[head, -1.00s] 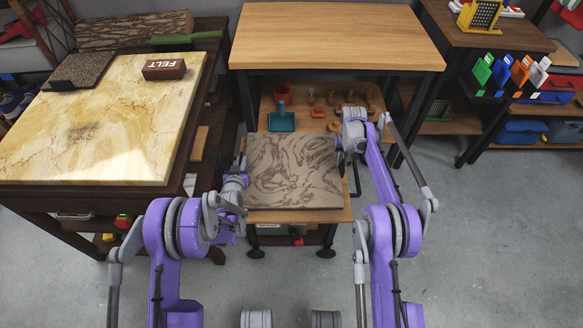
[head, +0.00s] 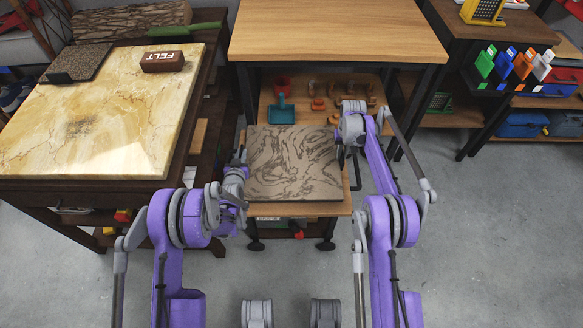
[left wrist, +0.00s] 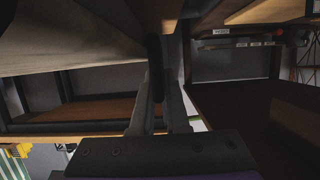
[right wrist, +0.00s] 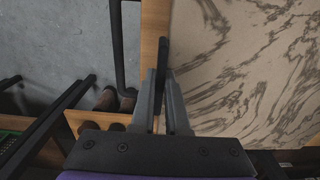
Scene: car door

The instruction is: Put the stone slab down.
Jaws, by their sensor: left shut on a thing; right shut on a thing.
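The stone slab (head: 293,165), beige with dark brown veins, lies flat over the front of a low wooden bench (head: 328,209). My left gripper (head: 241,178) is shut on its left edge, and my right gripper (head: 346,150) is shut on its right edge. In the right wrist view the slab (right wrist: 250,60) fills the right side beside the fingers (right wrist: 165,75), with a strip of bench wood along its edge. The left wrist view is dark, and the fingers (left wrist: 158,85) show little of their hold. I cannot tell whether the slab's underside touches the bench.
Behind the slab, the low bench holds a teal dustpan-like tool (head: 281,112), a red cup (head: 282,84) and several small wooden pieces. A taller wooden table (head: 335,30) stands behind. At left, a marble-topped table (head: 90,130) carries a felt block (head: 163,61) and a dark slab (head: 77,65).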

